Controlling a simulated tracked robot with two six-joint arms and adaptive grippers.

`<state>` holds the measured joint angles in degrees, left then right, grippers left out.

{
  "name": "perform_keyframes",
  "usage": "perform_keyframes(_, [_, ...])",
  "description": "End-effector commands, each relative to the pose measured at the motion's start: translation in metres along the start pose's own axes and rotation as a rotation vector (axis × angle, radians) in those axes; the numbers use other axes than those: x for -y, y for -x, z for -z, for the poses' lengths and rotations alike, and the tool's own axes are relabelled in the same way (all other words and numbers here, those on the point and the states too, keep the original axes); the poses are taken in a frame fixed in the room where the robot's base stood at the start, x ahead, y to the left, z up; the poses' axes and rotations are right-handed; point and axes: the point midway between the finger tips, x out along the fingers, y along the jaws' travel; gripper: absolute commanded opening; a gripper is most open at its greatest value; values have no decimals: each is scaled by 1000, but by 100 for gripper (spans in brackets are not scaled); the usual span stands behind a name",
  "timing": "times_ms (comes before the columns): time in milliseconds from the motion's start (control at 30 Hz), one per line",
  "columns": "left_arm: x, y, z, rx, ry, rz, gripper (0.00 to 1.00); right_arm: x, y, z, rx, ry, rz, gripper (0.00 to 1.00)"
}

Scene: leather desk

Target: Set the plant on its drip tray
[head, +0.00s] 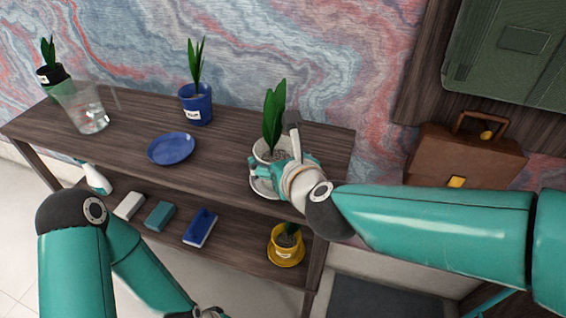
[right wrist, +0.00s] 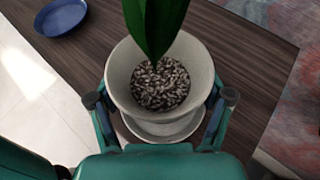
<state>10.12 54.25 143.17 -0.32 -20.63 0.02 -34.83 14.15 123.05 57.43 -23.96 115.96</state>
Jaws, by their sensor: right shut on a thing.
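A white pot (head: 268,151) with a leafy green plant (head: 273,115) stands upright at the right end of the shelf top. My right gripper (head: 268,168) is shut on this pot; in the right wrist view its fingers grip both sides of the white pot (right wrist: 118,88), which holds grey gravel. A white drip tray (head: 257,186) is directly under the pot, and its rim shows below the pot in the right wrist view (right wrist: 165,131). I cannot tell whether pot and tray touch.
An empty blue saucer (head: 171,148), a blue potted plant (head: 196,104), a clear water container (head: 88,112) and a dark-potted plant (head: 51,75) stand on the top.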

Motion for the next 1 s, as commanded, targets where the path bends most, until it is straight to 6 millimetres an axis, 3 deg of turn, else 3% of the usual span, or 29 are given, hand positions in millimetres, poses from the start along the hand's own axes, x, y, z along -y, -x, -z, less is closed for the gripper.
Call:
perform_keyframes(233, [0,-1,0,0,0,0,34,0,0,0,2,-1,1,17])
perform_keyframes(267, [0,0,0,0,0,0,34,0,0,0,-1,-1,0,84])
perform_keyframes(367, [0,0,0,0,0,0,34,0,0,0,-1,-1,1,100])
perform_keyframes(767, [-1,2,0,0,0,0,34,1,1,-2,-1,-1,1,100])
perform_keyframes(1000, [-3,8,0,0,0,0,34,1,31,-4,2,-2,0,100])
